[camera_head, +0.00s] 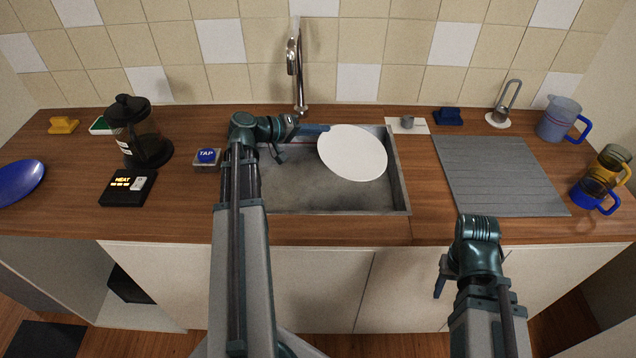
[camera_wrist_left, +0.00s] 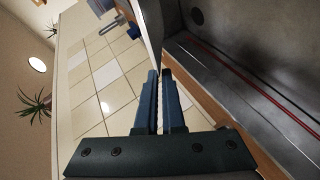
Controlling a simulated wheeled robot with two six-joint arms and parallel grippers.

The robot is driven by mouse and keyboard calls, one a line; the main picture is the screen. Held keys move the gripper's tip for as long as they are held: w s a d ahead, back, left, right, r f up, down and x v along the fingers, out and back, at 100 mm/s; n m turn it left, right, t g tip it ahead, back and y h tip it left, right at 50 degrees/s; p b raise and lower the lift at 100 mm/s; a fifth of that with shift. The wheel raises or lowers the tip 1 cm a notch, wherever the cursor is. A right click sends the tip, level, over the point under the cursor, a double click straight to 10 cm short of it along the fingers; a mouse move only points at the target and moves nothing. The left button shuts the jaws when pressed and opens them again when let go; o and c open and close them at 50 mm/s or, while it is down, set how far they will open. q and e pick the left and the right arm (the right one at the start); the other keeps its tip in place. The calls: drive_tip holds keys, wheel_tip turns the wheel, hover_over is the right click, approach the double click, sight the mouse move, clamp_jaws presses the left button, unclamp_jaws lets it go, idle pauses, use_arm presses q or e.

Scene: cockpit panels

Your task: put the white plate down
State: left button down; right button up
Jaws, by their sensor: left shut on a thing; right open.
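The white plate (camera_head: 352,153) is over the right part of the sink (camera_head: 290,205), tilted with its face toward the head camera. My left gripper (camera_head: 318,129) is shut on the plate's left rim. In the left wrist view, the left gripper's fingers (camera_wrist_left: 160,78) are closed around the plate, which shows nearly edge-on (camera_wrist_left: 151,30). I cannot tell the exact height of the plate above the sink floor. My right gripper (camera_head: 440,288) is low in front of the counter, open and apart from everything; its fingers are partly hidden.
A grey ribbed mat (camera_head: 497,176) lies bare right of the sink. A blue-handled jug (camera_head: 560,119) and mugs (camera_head: 597,186) stand at the far right. The faucet (camera_head: 297,70) rises behind the sink. A French press (camera_head: 136,130), heat panel (camera_head: 128,187) and tap button (camera_head: 207,158) are left.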

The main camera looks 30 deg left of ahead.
use_arm(q)
drive_tip(key=b, duration=1)
hover_over(319, 173)
drive_tip(key=shift+f, duration=5.15)
drive_tip(key=shift+r, duration=0.15)
drive_tip(key=c, duration=1)
unclamp_jaws()
drive_tip(key=p+v, duration=0.4)
drive_tip(key=v, duration=0.8)
